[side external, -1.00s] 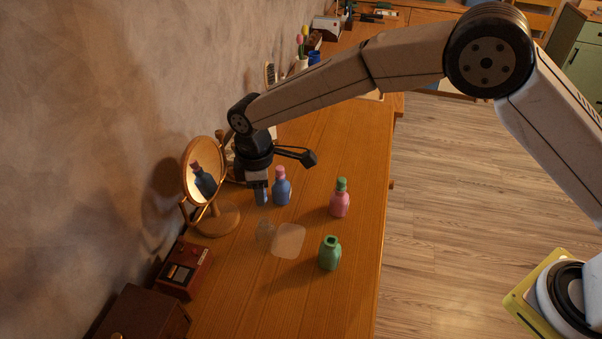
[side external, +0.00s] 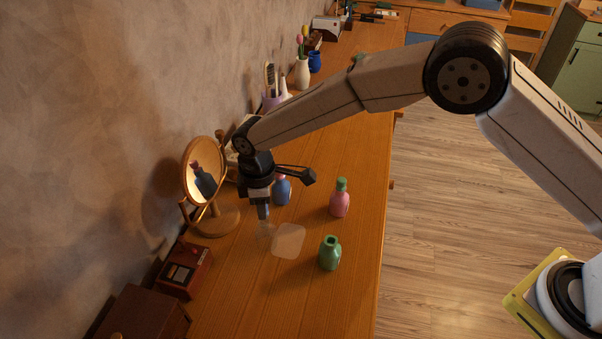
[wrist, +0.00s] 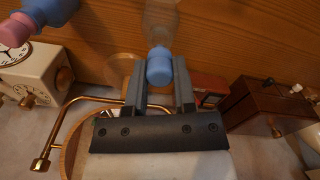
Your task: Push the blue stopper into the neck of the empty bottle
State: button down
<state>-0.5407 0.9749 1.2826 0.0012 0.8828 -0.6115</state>
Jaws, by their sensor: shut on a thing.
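My gripper (side external: 263,211) points down over the table, left of the blue bottle. In the wrist view its two fingers are shut on the blue stopper (wrist: 159,66), which sticks out past the fingertips. A clear, see-through bottle (side external: 265,233) stands just below the gripper; it also shows faintly beyond the stopper in the wrist view (wrist: 160,22). The stopper is close to the clear bottle's top; I cannot tell whether they touch. A green bottle (side external: 330,255) with an open neck stands to the right.
A blue bottle (side external: 283,192) with a pink stopper is close behind my gripper. A pink bottle (side external: 340,203) with a green cap stands right. A pale square mat (side external: 289,240) lies beside the clear bottle. A round mirror (side external: 202,170) and red box (side external: 184,270) stand left.

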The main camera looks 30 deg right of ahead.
jog(key=shift+f, duration=1.35)
dwell(1.1)
jog(key=shift+c, duration=1.8)
grip_release()
jog(key=shift+r, duration=0.15)
jog(key=shift+r, duration=3.75)
